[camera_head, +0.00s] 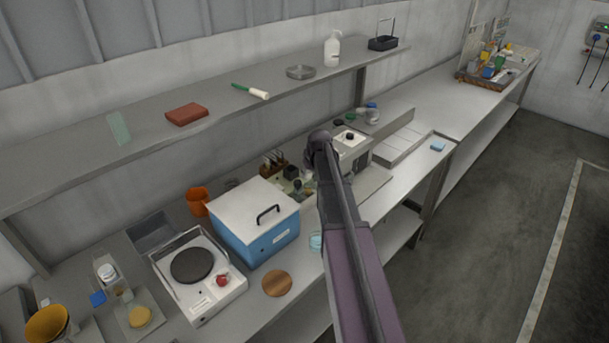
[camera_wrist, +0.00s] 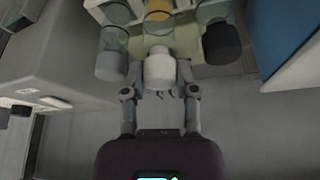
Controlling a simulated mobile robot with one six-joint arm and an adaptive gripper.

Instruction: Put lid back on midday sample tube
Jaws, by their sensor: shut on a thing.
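In the wrist view my gripper (camera_wrist: 160,85) is shut on a white lid (camera_wrist: 160,70), with one finger on each side of it. The lid is in front of a pale olive rack (camera_wrist: 187,42) holding clear tubes. A grey-capped tube (camera_wrist: 110,62) is left of the lid and a dark-capped one (camera_wrist: 221,42) is right. A yellow-orange part (camera_wrist: 158,12) shows at the top. I cannot tell whether the white lid touches a tube, or which tube is the midday one. In the head view my arm hides the gripper; small rack items (camera_head: 293,186) show left of it.
A blue box with a white lid and handle (camera_head: 258,222) stands left of my arm; its blue side shows in the wrist view (camera_wrist: 295,55). A grey instrument (camera_head: 349,147) stands behind the arm. A hotplate (camera_head: 196,272) is further left. A shelf (camera_head: 225,100) runs above the bench.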

